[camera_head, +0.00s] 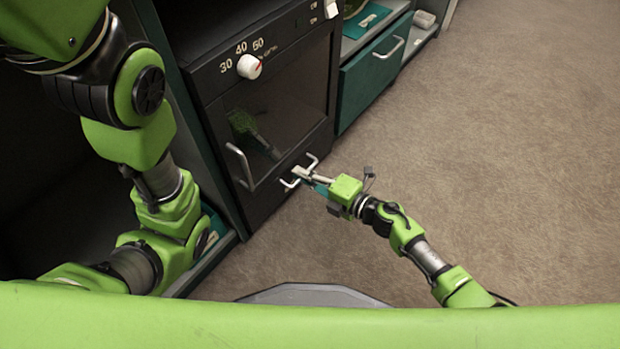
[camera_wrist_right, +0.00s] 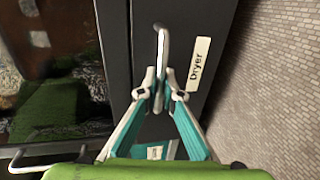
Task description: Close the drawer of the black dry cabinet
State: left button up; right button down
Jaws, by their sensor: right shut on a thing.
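The black dry cabinet (camera_head: 290,95) stands at the centre of the head view, with a white dial and a glass door. Its drawer (camera_head: 270,203) is the low front below the door. In the right wrist view the drawer front (camera_wrist_right: 190,95) carries a "Dryer" label (camera_wrist_right: 199,65). My right gripper (camera_head: 303,174) is shut on the pale bar handle (camera_wrist_right: 161,50) of the drawer; its fingertips (camera_wrist_right: 161,92) meet around the bar. The drawer looks about flush with the cabinet; I see no clear gap, and the fingers hide part of it. My left gripper is out of view.
The glass door has its own bar handle (camera_head: 240,165) left of the drawer handle. A green drawer unit (camera_head: 368,80) stands farther back on the right. My left arm hangs at the left before a dark open bay. The brown floor (camera_head: 510,160) on the right is clear.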

jog(key=shift+w, duration=0.1)
jog(key=c, duration=2.5)
grip_release()
jog(key=shift+a, duration=0.15)
jog(key=v, duration=1.2)
